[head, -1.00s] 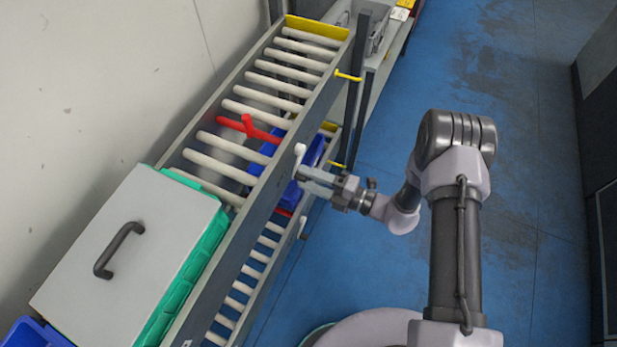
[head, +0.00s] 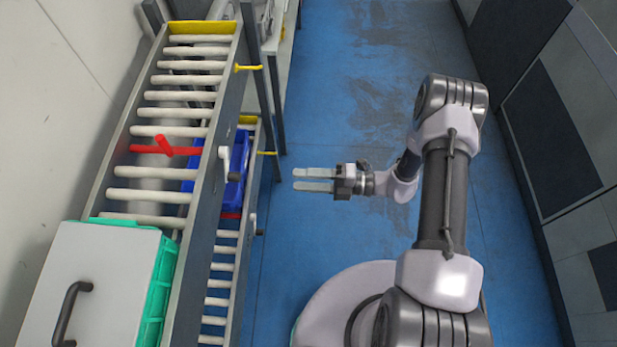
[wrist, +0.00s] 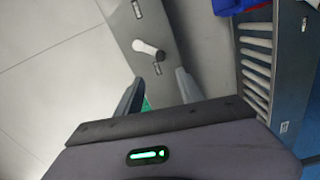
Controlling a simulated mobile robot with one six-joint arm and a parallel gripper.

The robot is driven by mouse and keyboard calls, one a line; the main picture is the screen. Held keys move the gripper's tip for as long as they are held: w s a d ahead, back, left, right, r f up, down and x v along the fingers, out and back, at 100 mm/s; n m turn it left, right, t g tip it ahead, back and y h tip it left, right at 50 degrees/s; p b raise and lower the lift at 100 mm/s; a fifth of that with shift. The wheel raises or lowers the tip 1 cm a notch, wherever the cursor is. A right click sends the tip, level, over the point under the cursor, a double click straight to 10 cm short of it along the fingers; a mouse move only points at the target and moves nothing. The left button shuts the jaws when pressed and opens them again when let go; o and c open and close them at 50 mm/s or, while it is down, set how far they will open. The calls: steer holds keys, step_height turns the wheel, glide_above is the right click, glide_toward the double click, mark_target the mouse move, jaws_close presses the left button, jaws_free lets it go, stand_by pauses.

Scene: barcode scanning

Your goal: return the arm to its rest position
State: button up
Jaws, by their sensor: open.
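My gripper (head: 313,180) is open and empty in the head view. Its two parallel fingers point left over the blue floor, a little right of the roller rack's side rail. My arm (head: 440,190) is bent, with its upper links at the right of the head view. In the wrist view my two fingers (wrist: 158,95) are spread apart with nothing between them. Past them is the rack's grey side rail with a white handle (wrist: 148,49); how far off it is I cannot tell.
A two-level roller rack (head: 206,205) stands on the left. On its upper level are a red stop bar (head: 165,147) and a green crate (head: 157,290) with a grey lid (head: 95,275). A blue crate (head: 235,190) sits lower. Dark cabinets (head: 550,130) line the right. The floor between is clear.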

steer(key=shift+d, duration=0.6)
steer(key=s+r+n+g+h+b, duration=0.45)
steer(key=r+n+h, duration=0.25)
steer(key=r+n, duration=0.8)
steer(key=s+d+r+n+t+h+b, duration=0.3)
steer(key=s+d+r+n+t+h, duration=0.5)
steer(key=n, duration=1)
steer(key=shift+s+d+r+n+t+h, duration=0.15)
steer(key=shift+s+d+n+t+h, duration=0.3)
steer(key=shift+s, duration=0.65)
steer(key=shift+m, duration=0.25)
